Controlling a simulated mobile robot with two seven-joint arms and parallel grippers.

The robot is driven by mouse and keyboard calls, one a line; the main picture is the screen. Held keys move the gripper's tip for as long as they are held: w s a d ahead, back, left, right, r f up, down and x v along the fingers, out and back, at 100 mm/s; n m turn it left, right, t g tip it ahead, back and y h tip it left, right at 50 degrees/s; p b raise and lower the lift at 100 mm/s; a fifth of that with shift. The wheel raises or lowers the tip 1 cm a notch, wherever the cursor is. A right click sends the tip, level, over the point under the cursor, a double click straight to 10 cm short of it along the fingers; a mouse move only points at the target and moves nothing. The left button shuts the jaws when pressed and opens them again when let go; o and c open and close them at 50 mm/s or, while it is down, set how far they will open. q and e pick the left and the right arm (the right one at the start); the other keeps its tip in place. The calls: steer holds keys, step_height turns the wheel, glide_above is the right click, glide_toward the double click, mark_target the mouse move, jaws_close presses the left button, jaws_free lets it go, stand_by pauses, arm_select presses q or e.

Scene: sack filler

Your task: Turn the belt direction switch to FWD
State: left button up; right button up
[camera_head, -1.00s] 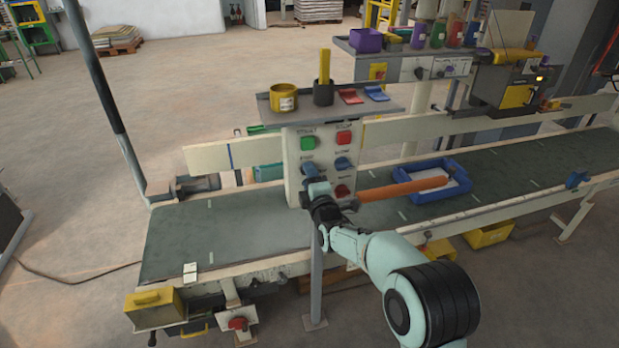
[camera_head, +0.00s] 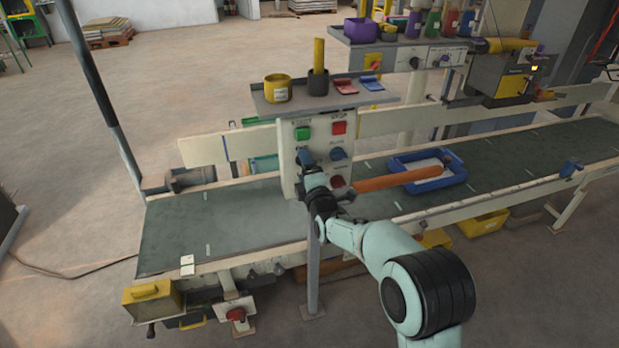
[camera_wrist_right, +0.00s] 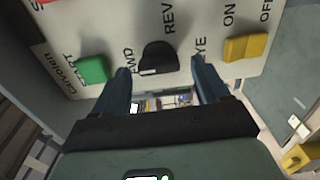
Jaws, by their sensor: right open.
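The belt direction switch (camera_wrist_right: 158,58) is a black knob on the pale control panel (camera_wrist_right: 205,62), between the FWD and REV labels. A small white mark shows on its lower edge; I cannot tell firmly which label it points to. My right gripper (camera_wrist_right: 163,82) is open, with one dark blue finger on either side of the knob in the picture. I cannot tell whether either finger touches it. In the head view my right gripper (camera_head: 306,165) is at the left column of the panel, below the green START button (camera_head: 302,133), and covers the switch. My left gripper is out of view.
A yellow EYE switch (camera_wrist_right: 244,48) and the green button (camera_wrist_right: 93,70) flank the knob. The red STOP button (camera_head: 339,128) is nearby. A shelf (camera_head: 355,97) with cups overhangs the panel. A blue tray (camera_head: 432,184) lies on the green belt (camera_head: 215,222).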

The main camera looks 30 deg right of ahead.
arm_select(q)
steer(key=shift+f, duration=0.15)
arm_select(e)
steer(key=v, duration=1.3)
steer(key=shift+a, duration=0.1)
